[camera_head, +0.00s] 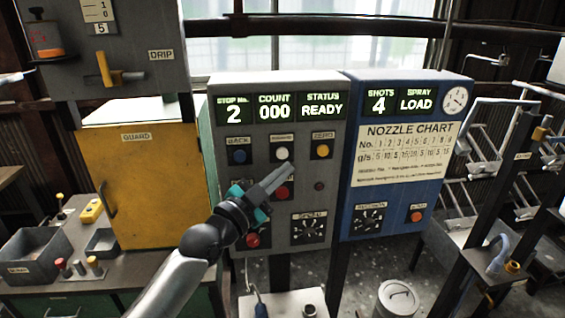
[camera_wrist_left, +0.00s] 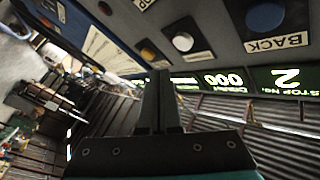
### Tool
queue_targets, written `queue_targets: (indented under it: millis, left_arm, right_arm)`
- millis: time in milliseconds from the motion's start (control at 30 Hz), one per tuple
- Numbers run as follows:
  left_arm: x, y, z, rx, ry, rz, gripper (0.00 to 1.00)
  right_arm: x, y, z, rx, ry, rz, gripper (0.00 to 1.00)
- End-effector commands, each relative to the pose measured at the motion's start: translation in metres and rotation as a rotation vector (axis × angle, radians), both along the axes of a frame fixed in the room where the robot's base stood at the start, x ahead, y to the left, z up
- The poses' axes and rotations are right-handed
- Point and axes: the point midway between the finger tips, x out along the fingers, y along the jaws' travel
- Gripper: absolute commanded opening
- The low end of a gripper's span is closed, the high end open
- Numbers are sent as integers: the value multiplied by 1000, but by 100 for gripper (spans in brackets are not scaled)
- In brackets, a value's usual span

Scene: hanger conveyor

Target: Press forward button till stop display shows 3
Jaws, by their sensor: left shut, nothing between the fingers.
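The grey control panel (camera_head: 222,190) stands in the middle of the head view. Its stop display (camera_head: 233,112) reads 2, with count 000 and status READY. A white button (camera_head: 282,154) sits between the blue BACK button (camera_head: 239,157) and the yellow ZERO button (camera_head: 322,151); its label is too small to read surely. My left gripper (camera_head: 284,172) is shut and empty, its tips just below the white button in the picture; contact cannot be told. In the left wrist view the shut fingers (camera_wrist_left: 160,100) lie below the white button (camera_wrist_left: 183,42). My right gripper is not in view.
A red button (camera_head: 283,193) is partly behind my gripper, and another red button (camera_head: 252,240) is lower. The blue panel (camera_head: 345,200) with a nozzle chart stands at the right. A yellow guard (camera_head: 150,190) is at the left. Metal hanger racks (camera_head: 490,190) fill the far right.

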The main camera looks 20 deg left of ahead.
Motion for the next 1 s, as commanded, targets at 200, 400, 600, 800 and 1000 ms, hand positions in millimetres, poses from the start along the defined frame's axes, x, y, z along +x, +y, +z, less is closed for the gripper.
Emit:
queue_targets:
  millis: [200, 400, 600, 800, 1000]
  left_arm:
    - [19, 11, -1, 3, -2, -1, 0]
    - [25, 15, 0, 0, -1, -1, 0]
    - [25, 15, 1, 0, -1, -1, 0]
    - [25, 15, 0, 0, 0, 0, 0]
    - [25, 15, 0, 0, 0, 0, 0]
  right_arm:
    - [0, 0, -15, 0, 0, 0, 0]
    - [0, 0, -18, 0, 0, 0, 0]
    - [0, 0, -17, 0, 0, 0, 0]
    - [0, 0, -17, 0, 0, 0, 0]
    - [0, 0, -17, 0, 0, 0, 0]
